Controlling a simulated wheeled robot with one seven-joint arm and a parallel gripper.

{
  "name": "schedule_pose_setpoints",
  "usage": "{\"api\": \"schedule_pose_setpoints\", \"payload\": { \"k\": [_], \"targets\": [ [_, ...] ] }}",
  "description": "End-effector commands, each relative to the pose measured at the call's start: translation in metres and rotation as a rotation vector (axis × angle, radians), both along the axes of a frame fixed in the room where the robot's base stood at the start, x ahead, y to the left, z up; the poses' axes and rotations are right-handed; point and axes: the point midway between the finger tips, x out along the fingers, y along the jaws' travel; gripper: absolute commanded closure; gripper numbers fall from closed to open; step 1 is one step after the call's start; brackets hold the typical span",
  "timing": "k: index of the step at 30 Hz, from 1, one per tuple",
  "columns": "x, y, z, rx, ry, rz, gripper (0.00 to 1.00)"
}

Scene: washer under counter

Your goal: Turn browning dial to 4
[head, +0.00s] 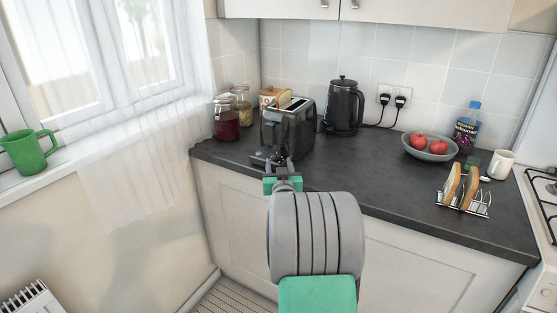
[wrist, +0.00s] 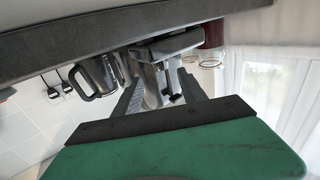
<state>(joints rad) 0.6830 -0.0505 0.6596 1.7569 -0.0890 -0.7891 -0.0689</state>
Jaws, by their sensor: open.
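The black and silver toaster (head: 288,128) stands on the dark counter in the head view, slots upward. It shows tilted in the wrist view (wrist: 150,62). My gripper (head: 273,160) is in front of the toaster's near end, low down. In the wrist view my gripper (wrist: 160,80) has its two dark fingers spread apart with the toaster's end showing between them. I see nothing held. Small dark parts show on that end, but I cannot tell which is the browning dial or read its setting. In the head view my gripper partly hides the toaster's lower end.
A red jar (head: 226,118) and another glass jar (head: 242,104) stand left of the toaster. A black kettle (head: 343,106) stands to its right. A fruit bowl (head: 428,153), toast rack (head: 463,201) and white mug (head: 501,165) are further right. The counter's middle (head: 355,165) is clear.

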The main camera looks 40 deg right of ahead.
Motion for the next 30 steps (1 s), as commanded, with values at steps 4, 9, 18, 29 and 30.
{"api": "schedule_pose_setpoints", "payload": {
  "k": [4, 9, 18, 29, 30],
  "targets": [
    [0.025, -0.017, 0.000, 0.002, 0.002, 0.001, 0.51],
    [0.042, -0.028, 0.000, 0.002, 0.003, 0.002, 0.51],
    [0.044, -0.030, 0.000, 0.002, 0.002, 0.002, 0.54],
    [0.044, -0.030, 0.000, 0.002, 0.002, 0.002, 0.83],
    [0.044, -0.030, 0.000, 0.002, 0.002, 0.002, 0.86]
  ]
}}
